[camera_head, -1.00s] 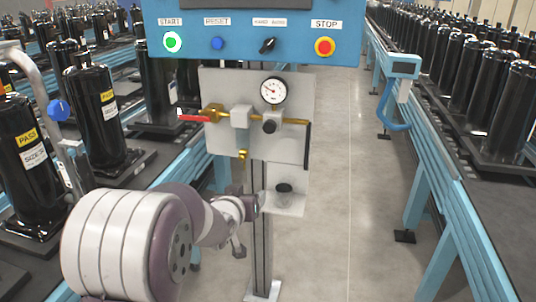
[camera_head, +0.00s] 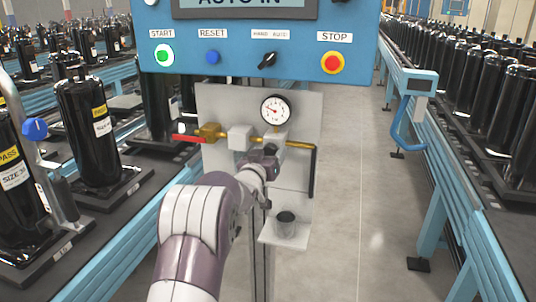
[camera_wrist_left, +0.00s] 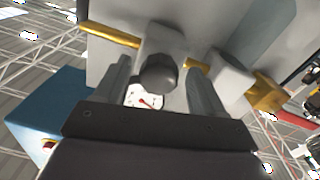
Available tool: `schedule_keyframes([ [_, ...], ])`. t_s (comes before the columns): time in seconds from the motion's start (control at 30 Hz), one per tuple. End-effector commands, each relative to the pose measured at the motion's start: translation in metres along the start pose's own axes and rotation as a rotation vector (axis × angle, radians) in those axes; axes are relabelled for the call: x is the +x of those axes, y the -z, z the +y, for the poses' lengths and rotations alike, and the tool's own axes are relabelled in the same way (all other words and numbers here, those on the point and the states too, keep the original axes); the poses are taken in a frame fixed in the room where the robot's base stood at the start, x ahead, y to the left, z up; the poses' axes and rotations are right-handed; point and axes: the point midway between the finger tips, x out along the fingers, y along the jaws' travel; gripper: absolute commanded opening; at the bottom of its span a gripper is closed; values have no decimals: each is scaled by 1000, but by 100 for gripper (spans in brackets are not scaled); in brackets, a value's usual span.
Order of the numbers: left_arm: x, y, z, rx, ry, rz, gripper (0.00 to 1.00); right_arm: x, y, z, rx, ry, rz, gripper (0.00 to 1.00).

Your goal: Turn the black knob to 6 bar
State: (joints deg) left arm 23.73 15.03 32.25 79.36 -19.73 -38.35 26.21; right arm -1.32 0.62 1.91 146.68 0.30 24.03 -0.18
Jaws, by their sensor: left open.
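The black knob (camera_wrist_left: 158,75) sticks out of a grey regulator body on the brass pipe. In the left wrist view it lies between the two fingers of my left gripper (camera_wrist_left: 159,66), which is open with gaps on both sides. In the head view my left gripper (camera_head: 266,160) is at the panel just below the gauge, and it mostly hides the knob. The round white gauge (camera_head: 276,110) has a red needle pointing to the upper left; its value is too small to read. The gauge also shows in the left wrist view (camera_wrist_left: 143,98), partly hidden. My right gripper is out of view.
A blue control box (camera_head: 200,30) with buttons and a selector switch (camera_head: 267,60) is above the panel (camera_head: 220,102). A red-handled valve (camera_head: 190,139) is to the left on the pipe. A small shelf with a dark cup (camera_head: 286,222) is below. Conveyors with black compressors stand on both sides.

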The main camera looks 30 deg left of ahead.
Motion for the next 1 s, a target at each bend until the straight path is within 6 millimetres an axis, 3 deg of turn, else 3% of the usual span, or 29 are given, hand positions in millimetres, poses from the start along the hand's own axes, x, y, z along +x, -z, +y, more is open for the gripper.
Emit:
schedule_keyframes([
  [0.13, 0, 0, 0, 0, 0, 0, 70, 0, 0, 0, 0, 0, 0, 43],
  [0.3, 0, 0, 0, 0, 0, 0, 14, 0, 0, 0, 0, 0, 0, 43],
  [0.67, 0, -2, 0, 43, 0, -1, 14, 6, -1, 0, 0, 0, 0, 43],
  [1.0, -1, -4, -1, 281, 2, -8, 14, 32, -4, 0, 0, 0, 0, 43],
])
